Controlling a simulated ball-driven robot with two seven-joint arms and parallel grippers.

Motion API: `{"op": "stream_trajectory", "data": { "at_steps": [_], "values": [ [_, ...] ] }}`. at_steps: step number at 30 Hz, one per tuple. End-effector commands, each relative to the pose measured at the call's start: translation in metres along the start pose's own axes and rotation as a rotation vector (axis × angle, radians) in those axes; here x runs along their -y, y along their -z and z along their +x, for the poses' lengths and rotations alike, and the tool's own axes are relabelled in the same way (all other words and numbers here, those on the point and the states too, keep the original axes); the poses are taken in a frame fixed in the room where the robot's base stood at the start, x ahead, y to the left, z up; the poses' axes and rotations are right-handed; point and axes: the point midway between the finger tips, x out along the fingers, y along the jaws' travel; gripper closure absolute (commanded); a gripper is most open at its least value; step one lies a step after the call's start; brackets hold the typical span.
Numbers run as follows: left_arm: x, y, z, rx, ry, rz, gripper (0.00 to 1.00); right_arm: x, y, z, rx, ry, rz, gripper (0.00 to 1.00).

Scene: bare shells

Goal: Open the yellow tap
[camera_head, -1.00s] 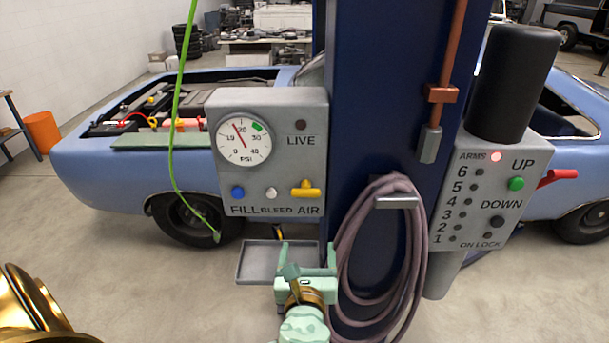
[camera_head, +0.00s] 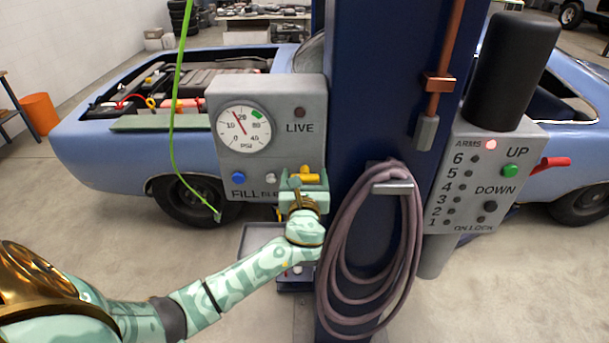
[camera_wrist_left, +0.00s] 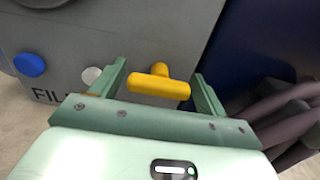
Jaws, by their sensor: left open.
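The yellow tap (camera_head: 309,175) sticks out of the lower right of the grey gauge box (camera_head: 270,105); its handle lies crosswise. In the left wrist view the tap (camera_wrist_left: 158,86) sits between the two spread fingers of my left gripper (camera_wrist_left: 160,88), with gaps on both sides. In the head view my left gripper (camera_head: 304,180) is in front of the tap and hides its lower part and most of the lettering under it. The gripper is open and holds nothing. My right gripper is not in view.
A blue button (camera_head: 238,178) and a white button (camera_head: 271,180) sit left of the tap. A coiled hose (camera_head: 345,235) hangs on the blue post (camera_head: 365,100) to the right. A green cable (camera_head: 174,130) hangs in front of the blue car (camera_head: 85,165).

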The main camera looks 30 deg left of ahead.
Motion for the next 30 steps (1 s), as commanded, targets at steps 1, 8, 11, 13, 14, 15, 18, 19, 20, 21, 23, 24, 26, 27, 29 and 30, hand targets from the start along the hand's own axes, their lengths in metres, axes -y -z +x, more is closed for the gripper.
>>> {"op": "stream_trajectory", "data": {
  "at_steps": [1, 8, 11, 13, 14, 15, 18, 19, 20, 21, 23, 24, 26, 27, 29, 30],
  "values": [
    [-0.0001, 0.0001, 0.0021, 0.0, 0.0, 0.0, 0.25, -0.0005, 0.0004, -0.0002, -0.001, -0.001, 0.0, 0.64],
    [0.0, 0.0004, 0.0032, -0.001, 0.001, -0.001, 0.25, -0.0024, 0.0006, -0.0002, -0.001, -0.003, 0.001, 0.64],
    [0.0001, 0.0004, 0.003, -0.001, 0.001, -0.001, 0.42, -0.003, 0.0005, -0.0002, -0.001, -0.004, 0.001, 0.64],
    [0.0, 0.0004, 0.003, -0.001, 0.001, -0.001, 0.58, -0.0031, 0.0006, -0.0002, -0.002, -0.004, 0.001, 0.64],
    [0.0, 0.0004, 0.003, -0.001, 0.001, -0.001, 0.58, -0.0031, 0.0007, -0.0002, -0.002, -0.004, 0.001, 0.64],
    [0.0, 0.0004, 0.0029, -0.001, 0.001, -0.001, 0.57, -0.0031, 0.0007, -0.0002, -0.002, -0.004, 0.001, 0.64],
    [0.0, 0.0005, 0.0029, -0.001, 0.0, -0.003, 0.57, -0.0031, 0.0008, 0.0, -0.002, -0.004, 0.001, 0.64],
    [0.0, 0.0006, 0.0028, -0.001, 0.0, -0.006, 0.57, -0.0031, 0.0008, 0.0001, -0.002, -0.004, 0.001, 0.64],
    [0.0001, 0.0007, 0.0028, -0.001, 0.0, -0.009, 0.57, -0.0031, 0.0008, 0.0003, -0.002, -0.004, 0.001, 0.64],
    [0.0001, 0.0008, 0.0027, -0.001, 0.001, -0.016, 0.57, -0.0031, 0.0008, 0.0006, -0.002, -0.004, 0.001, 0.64],
    [0.0001, 0.001, 0.0026, -0.001, 0.001, -0.03, 0.57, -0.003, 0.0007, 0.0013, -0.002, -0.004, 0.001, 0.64],
    [0.0001, 0.0012, 0.0026, -0.001, 0.001, -0.043, 0.57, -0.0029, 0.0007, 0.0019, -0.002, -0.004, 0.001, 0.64],
    [-0.0003, 0.0014, 0.0027, -0.001, 0.0, -0.069, 0.57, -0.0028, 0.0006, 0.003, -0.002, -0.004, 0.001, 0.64],
    [-0.0006, 0.0015, 0.0027, -0.001, -0.001, -0.089, 0.57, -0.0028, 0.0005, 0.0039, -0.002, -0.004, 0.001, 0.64],
    [-0.0007, 0.0018, 0.0026, -0.002, 0.0, -0.127, 0.57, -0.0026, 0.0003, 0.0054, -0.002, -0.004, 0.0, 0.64],
    [-0.0007, 0.002, 0.0025, -0.002, 0.0, -0.155, 0.57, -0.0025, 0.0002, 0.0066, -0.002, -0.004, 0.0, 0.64]
  ]
}}
